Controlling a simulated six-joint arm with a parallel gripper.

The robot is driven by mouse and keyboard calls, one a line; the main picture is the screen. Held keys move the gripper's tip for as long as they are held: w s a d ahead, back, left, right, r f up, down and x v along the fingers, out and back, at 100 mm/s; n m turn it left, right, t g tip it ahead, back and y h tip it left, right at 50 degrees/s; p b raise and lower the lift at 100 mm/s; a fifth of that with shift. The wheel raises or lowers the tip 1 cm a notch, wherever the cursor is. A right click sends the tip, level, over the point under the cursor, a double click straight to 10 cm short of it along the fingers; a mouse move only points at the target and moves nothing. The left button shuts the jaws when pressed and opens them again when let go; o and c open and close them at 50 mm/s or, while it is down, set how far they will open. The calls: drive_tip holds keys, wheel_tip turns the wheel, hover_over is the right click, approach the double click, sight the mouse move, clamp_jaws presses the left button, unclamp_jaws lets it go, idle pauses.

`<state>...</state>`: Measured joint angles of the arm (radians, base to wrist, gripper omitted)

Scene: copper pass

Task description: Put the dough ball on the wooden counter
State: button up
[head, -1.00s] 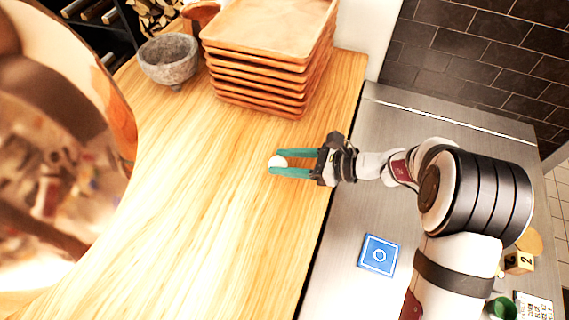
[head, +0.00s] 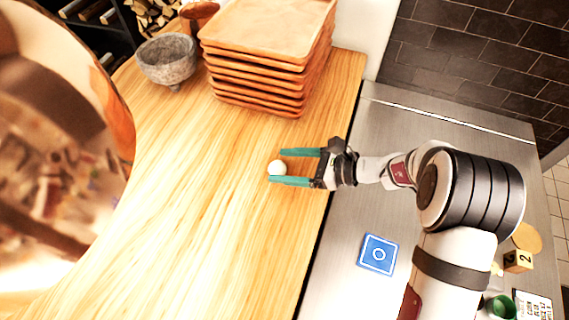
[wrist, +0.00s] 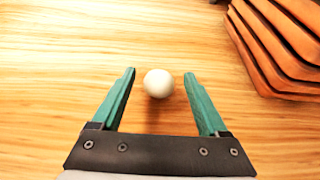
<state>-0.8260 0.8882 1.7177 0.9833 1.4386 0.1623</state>
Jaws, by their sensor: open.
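The dough ball (head: 277,168) is small, round and white. In the wrist view the dough ball (wrist: 158,83) lies between the tips of the two green fingers, with a gap on each side. My gripper (head: 275,167) is open, low over the counter, reaching in from the right. It also shows in the wrist view (wrist: 159,75), with nothing held.
A stack of wooden trays (head: 262,75) and a grey stone bowl (head: 168,60) stand at the back of the counter. A large copper vessel (head: 122,110) fills the left. A blue tile (head: 379,254) lies on the steel surface (head: 345,215). The counter's front is clear.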

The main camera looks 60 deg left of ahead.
drive_tip(key=v, duration=1)
drive_tip(key=shift+w+d, duration=0.15)
drive_tip(key=shift+w, duration=0.05)
drive_tip(key=d+r+n+t+h, duration=0.2)
drive_tip(key=d+r+t, duration=0.35)
drive_tip(key=d, duration=1.05)
drive_tip(key=s+d+t+h, duration=0.2)
drive_tip(key=s+d, duration=0.2)
drive_tip(key=d, duration=0.5)
drive_tip(key=s+d+n+t+h, duration=0.1)
drive_tip(key=s+d+h, duration=0.2)
drive_tip(key=d, duration=0.7)
drive_tip(key=shift+s+d+r+t+h, duration=0.25)
drive_tip(key=shift+s+r+t+h, duration=0.1)
drive_tip(key=shift+s+r, duration=0.1)
